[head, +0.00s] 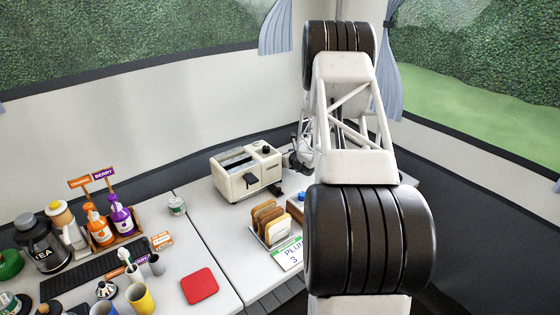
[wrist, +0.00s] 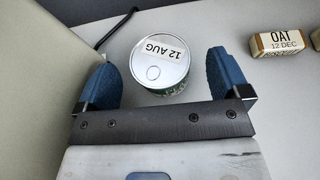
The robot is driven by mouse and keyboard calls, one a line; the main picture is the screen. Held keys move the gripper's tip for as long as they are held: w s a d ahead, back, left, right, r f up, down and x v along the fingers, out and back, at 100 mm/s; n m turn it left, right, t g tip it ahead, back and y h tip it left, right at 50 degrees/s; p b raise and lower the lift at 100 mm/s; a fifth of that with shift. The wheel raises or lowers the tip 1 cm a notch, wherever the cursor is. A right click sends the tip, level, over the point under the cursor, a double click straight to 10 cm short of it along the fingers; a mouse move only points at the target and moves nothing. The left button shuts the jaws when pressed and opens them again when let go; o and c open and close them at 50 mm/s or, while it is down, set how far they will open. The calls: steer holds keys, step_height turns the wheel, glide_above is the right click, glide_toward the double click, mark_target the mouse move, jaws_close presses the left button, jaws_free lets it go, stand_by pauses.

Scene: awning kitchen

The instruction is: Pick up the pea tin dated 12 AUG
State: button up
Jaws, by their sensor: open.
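A pea tin (wrist: 160,58) stands upright on the pale counter in the wrist view, its lid label reading 12 AUG. My gripper (wrist: 164,66) is open, with one blue finger on each side of the tin. A gap shows between the tin and each finger, and nothing is held. In the head view my own arm hides most of the gripper, and I cannot make out this tin there. Another small tin with a green label (head: 177,206) stands on the left counter in the head view, and a further one (head: 10,302) is at the lower left edge.
A cream toaster (head: 247,171) stands left of my arm, with a rack of toast (head: 270,222) in front. A small OAT box (wrist: 278,42) dated 12 DEC lies right of the right finger. A dark cable (wrist: 116,28) runs behind the left finger. Bottles and cups crowd the left counter.

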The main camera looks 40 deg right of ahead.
steer(key=shift+x, duration=1.25)
steer(key=c, duration=1.1)
steer(key=shift+o, duration=0.2)
steer(key=shift+r, duration=5)
